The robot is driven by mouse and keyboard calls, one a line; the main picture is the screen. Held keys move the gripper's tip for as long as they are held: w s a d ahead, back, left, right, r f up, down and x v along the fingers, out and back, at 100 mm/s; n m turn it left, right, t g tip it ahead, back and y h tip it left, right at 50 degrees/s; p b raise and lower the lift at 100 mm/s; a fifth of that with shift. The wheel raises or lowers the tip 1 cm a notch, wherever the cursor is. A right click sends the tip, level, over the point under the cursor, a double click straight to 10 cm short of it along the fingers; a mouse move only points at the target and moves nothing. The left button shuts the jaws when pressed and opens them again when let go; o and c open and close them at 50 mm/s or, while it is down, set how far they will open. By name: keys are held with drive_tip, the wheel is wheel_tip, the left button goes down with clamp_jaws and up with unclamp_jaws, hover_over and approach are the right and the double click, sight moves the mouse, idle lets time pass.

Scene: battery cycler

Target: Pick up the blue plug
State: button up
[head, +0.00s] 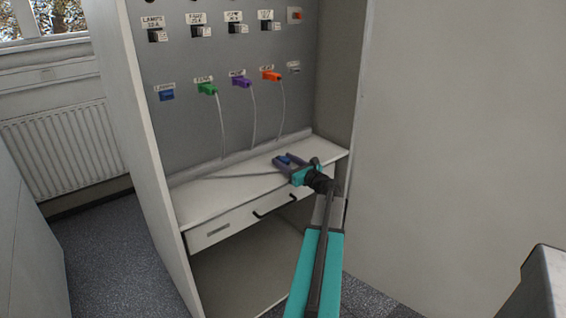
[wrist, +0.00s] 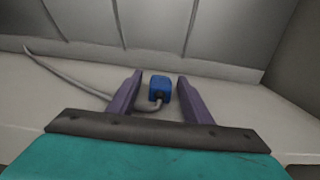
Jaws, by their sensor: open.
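The blue plug (wrist: 160,88) lies on the white shelf (wrist: 60,85), with its grey cable (wrist: 75,78) running off to the left. In the head view the plug (head: 284,159) shows as a small blue patch between my fingers. My gripper (wrist: 158,86) is open, with one purple finger on each side of the plug. A gap shows between the plug and each finger in the wrist view. In the head view my gripper (head: 285,161) is low over the shelf. A blue socket (head: 167,95) sits at the left of the panel's lower row.
Green (head: 208,89), purple (head: 242,82) and orange (head: 271,76) plugs sit in the panel, their white cables hanging to the shelf. The cabinet's side walls (head: 340,70) bound the shelf. A drawer (head: 240,222) with black handles is below it.

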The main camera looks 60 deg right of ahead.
sight(286, 160)
drive_tip(key=shift+c, duration=0.2)
drive_tip(key=c, duration=1)
drive_tip(key=shift+c, duration=0.2)
drive_tip(key=shift+r, duration=0.2)
drive_tip(key=shift+r, duration=1.3)
drive_tip(key=shift+s+a+r, duration=0.1)
drive_tip(key=shift+s+r, duration=0.1)
drive_tip(key=shift+r, duration=0.15)
drive_tip(key=r+b+v, duration=0.1)
drive_tip(key=v, duration=1.4)
drive_tip(key=shift+a+b, duration=0.3)
drive_tip(key=shift+a, duration=0.2)
drive_tip(key=shift+s+d+r, duration=0.1)
drive_tip(key=shift+s+r, duration=0.05)
